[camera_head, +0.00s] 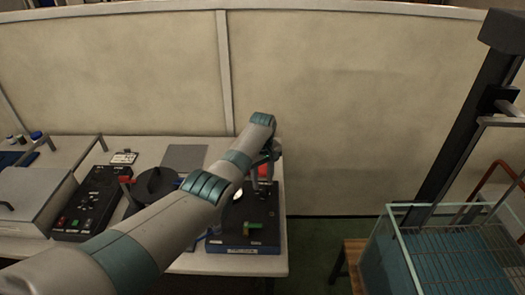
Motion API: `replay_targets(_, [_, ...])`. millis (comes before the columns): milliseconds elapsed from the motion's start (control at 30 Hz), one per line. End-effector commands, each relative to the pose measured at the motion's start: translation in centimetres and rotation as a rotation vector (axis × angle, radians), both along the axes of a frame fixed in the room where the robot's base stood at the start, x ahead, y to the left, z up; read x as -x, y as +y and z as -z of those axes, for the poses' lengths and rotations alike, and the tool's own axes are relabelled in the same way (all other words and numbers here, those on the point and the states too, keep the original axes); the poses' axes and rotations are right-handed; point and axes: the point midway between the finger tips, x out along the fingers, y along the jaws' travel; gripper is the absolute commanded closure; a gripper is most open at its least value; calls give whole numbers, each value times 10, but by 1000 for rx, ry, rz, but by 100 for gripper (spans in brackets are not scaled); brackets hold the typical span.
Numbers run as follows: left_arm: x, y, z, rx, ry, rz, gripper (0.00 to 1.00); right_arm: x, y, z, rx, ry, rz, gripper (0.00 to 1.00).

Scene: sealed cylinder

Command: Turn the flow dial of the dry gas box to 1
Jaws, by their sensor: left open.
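My left arm crosses the table from the lower left, and its gripper (262,165) points down over the far part of a black box with a blue front edge (243,248). The gripper is open and small in the view, partly behind my own wrist. A red part (265,171) shows right at the fingers; I cannot tell whether they touch it. A green handle (253,226) lies on top of this box. Which unit is the dry gas box is not readable, and no dial number can be read. My right gripper is not in view.
A black control panel (93,203) and a round black lidded vessel (155,184) stand left of the box, the vessel partly behind my arm. A grey plate (185,157) lies at the back. A glass tank (440,250) stands right, beyond a floor gap.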

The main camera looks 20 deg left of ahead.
Motion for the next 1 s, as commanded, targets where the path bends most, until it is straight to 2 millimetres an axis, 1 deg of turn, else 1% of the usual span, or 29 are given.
replay_targets(100, [-1,0,-19,0,-5,0,60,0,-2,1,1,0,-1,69])
replay_targets(267, [-1,0,-48,-1,-6,0,60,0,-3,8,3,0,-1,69])
replay_targets(500, [-1,0,-95,-1,-6,0,60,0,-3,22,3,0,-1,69])
replay_targets(600, [-1,0,-111,-1,-5,0,60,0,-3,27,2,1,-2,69])
replay_targets(700, [-1,0,-123,-1,-3,0,60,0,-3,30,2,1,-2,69])
replay_targets(800, [-1,0,-131,-1,-3,0,60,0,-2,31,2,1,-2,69])
replay_targets(1000, [0,0,-136,-2,-1,0,60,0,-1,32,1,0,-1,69])
